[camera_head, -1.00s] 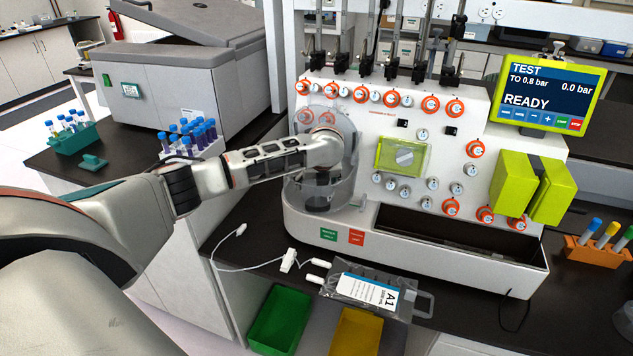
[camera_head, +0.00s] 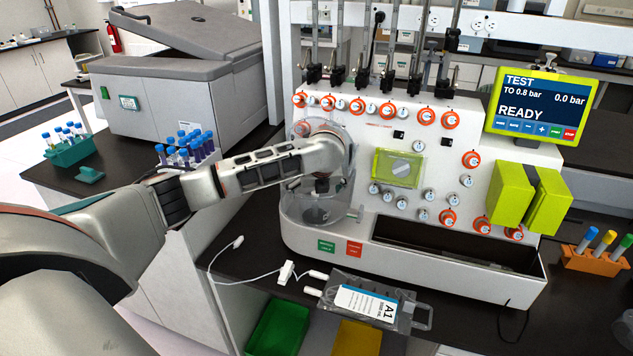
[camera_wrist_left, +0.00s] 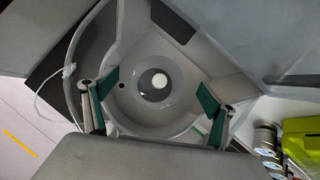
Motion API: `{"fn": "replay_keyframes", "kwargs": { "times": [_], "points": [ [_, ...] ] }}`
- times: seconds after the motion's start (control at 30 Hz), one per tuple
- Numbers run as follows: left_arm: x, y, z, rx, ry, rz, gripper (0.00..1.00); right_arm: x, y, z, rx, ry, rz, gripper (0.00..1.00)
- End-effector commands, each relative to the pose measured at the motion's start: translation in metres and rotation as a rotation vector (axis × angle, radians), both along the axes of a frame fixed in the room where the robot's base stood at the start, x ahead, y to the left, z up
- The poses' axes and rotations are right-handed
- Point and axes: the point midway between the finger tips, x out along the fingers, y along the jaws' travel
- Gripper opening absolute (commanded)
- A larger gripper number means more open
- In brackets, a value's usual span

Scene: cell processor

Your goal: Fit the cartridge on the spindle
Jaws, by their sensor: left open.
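A clear round chamber (camera_head: 345,196) stands at the left end of the white cell processor (camera_head: 455,150). Low inside it sits a clear, round, bowl-like part with a dark centre, apparently the cartridge (camera_head: 316,214). In the left wrist view a round body (camera_wrist_left: 160,122) has a grey disc and white centre. The spindle cannot be told apart; it may be hidden beneath. My left gripper (camera_head: 321,188) points down inside the chamber, above the cartridge. In the left wrist view its green fingertips (camera_wrist_left: 156,82) are wide apart with nothing pinched between them. My right gripper is not in view.
A labelled bag (camera_head: 365,302) with white tubing lies on the dark bench in front. Green (camera_head: 279,328) and yellow (camera_head: 355,338) bins stand below its edge. Tube racks stand left (camera_head: 68,155) and right (camera_head: 590,258). The chamber wall surrounds my gripper closely.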

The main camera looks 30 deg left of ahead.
Motion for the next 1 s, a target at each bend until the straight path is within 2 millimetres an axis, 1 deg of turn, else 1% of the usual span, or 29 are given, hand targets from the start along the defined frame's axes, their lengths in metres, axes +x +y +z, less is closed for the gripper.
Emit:
{"fn": "replay_keyframes", "kwargs": {
  "times": [0.03,0.2,0.4,0.57,1.0],
  "points": [
    [-0.003,-0.003,0.012,0.0,-0.006,-0.001,0.86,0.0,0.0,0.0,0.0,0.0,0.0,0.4],
    [-0.015,-0.012,0.04,0.003,-0.01,0.003,0.86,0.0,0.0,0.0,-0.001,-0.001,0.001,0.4],
    [-0.023,-0.02,0.059,0.002,-0.011,0.006,0.86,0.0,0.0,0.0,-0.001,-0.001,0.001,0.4],
    [-0.025,-0.021,0.063,0.002,-0.011,0.007,0.86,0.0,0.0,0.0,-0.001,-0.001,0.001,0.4],
    [-0.025,-0.02,0.063,0.002,-0.012,0.008,0.86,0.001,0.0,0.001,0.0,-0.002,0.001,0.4]
  ]
}}
